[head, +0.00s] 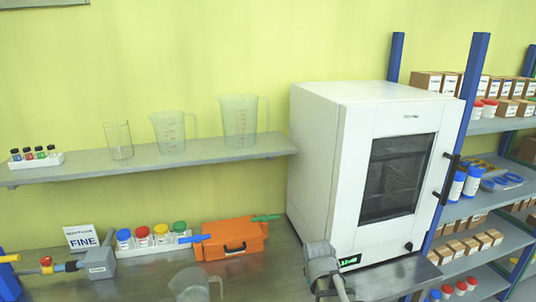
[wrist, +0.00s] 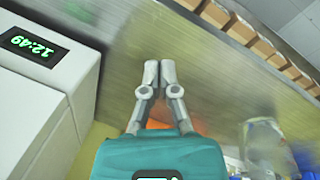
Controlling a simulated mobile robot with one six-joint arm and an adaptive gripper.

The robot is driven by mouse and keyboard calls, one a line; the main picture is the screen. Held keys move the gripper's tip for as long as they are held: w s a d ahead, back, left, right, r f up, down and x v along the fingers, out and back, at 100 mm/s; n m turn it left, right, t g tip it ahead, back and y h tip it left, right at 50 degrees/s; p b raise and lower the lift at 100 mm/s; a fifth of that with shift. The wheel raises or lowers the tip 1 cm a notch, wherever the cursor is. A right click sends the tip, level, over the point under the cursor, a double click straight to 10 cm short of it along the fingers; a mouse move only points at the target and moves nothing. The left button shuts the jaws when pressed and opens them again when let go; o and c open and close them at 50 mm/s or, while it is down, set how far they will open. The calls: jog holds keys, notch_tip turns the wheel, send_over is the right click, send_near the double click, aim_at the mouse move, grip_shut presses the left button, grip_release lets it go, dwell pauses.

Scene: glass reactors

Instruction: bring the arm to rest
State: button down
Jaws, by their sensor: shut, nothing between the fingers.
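My gripper (wrist: 159,72) shows in the wrist view with its two grey fingers side by side, tips together and nothing between them. Its teal body (wrist: 160,158) fills the bottom of that view. The fingers are over a blurred grey-green surface and touch nothing that I can see. A patch of orange shows behind the finger bases. In the head view I cannot make out the gripper's fingertips.
A white oven (head: 340,160) stands right of centre. An orange case (head: 232,240), a colour-capped jar rack (head: 150,247) and a clear beaker (head: 190,285) are on the bench. Glassware stands on the wall shelf (head: 60,174). A stocked rack (head: 485,205) is at right.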

jog(key=s+d+f+m+g+y, duration=0.1)
jog(key=s+d+m, duration=0.1)
jog(key=s+m, duration=0.4)
jog(key=shift+s+m+g+b, duration=0.2)
jog(key=shift+m+g+b, duration=0.2)
jog(key=shift+m, duration=1)
jog(key=shift+f, duration=0.1)
